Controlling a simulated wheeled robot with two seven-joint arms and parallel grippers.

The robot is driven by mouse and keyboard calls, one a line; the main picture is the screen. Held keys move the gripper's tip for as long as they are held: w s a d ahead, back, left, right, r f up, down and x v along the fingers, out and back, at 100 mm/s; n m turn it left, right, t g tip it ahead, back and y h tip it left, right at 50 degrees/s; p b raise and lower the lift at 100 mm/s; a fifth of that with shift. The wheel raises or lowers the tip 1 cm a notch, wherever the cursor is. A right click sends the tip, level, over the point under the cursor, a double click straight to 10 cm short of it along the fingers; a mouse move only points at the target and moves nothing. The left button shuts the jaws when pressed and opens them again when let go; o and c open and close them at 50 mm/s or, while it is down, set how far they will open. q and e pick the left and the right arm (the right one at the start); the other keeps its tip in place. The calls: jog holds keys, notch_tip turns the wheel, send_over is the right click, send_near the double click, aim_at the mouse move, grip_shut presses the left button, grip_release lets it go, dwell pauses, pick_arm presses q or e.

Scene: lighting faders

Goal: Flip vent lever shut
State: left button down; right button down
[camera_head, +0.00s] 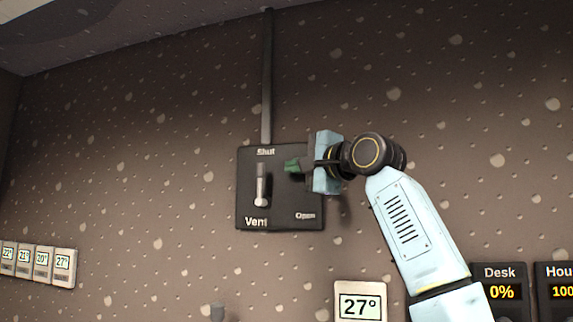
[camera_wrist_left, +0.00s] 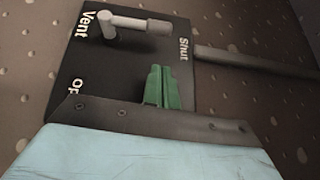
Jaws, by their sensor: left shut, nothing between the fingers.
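The vent lever (camera_head: 261,184) is a light grey handle on a black square panel (camera_head: 282,217) on the wall. It points straight up from its pivot toward the "Shut" label; "Open" is at the panel's lower right. The lever also shows in the left wrist view (camera_wrist_left: 140,25), its tip toward "Shut". My left gripper (camera_head: 290,166) has green fingers, closed together and empty, in front of the panel just right of the lever's upper end. In the left wrist view the fingers (camera_wrist_left: 160,72) appear apart from the handle. My right gripper is not in view.
A dark conduit (camera_head: 267,80) runs up the wall from the panel. Several small temperature displays (camera_head: 63,267) are at left. The wall left of the panel is clear.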

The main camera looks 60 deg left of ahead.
pick_arm(q)
jog(key=b+v, duration=0.2)
jog(key=v, duration=0.8)
jog(key=shift+r, duration=0.35)
jog(key=shift+a, duration=0.1)
